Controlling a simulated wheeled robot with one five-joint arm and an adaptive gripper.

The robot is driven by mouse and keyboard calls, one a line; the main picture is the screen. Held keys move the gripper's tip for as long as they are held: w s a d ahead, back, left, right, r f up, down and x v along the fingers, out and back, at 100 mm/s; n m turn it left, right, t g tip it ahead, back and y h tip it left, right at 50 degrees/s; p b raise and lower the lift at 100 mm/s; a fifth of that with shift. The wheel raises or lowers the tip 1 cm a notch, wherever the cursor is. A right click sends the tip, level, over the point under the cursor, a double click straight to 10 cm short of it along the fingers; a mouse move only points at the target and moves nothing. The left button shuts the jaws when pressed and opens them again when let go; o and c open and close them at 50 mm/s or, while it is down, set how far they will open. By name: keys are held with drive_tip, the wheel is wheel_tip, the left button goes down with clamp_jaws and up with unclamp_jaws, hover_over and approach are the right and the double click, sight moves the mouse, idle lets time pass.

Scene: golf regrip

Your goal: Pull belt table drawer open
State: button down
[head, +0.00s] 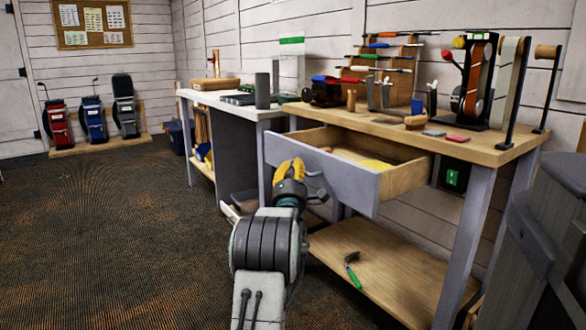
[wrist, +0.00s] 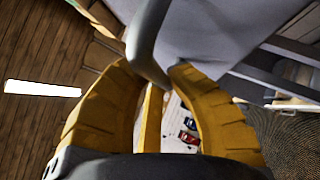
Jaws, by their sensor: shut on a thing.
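The belt table drawer (head: 345,181) stands pulled out of the table, with its inside showing in the head view. Its grey front panel also fills the upper part of the wrist view (wrist: 215,40). My gripper (head: 290,168) is at the left part of the drawer front. In the wrist view, the yellow fingers of my gripper (wrist: 155,72) are closed around the grey bar handle (wrist: 148,38). Something yellow (head: 374,164) lies inside the drawer.
The belt sander (head: 478,85) and several tools stand on the wooden belt table top (head: 480,151). A green-handled tool (head: 351,268) lies on the lower shelf (head: 385,275). A white-topped bench (head: 228,104) adjoins on the left. Open carpet (head: 120,230) lies to the left.

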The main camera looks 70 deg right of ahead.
drive_tip(key=shift+r, duration=0.35)
drive_tip(key=c, duration=1.4)
unclamp_jaws()
drive_tip(key=shift+c, duration=0.2)
drive_tip(key=o, duration=0.3)
drive_tip(key=shift+f, duration=0.2)
drive_tip(key=shift+f, duration=0.1)
drive_tip(key=shift+v, duration=5.95)
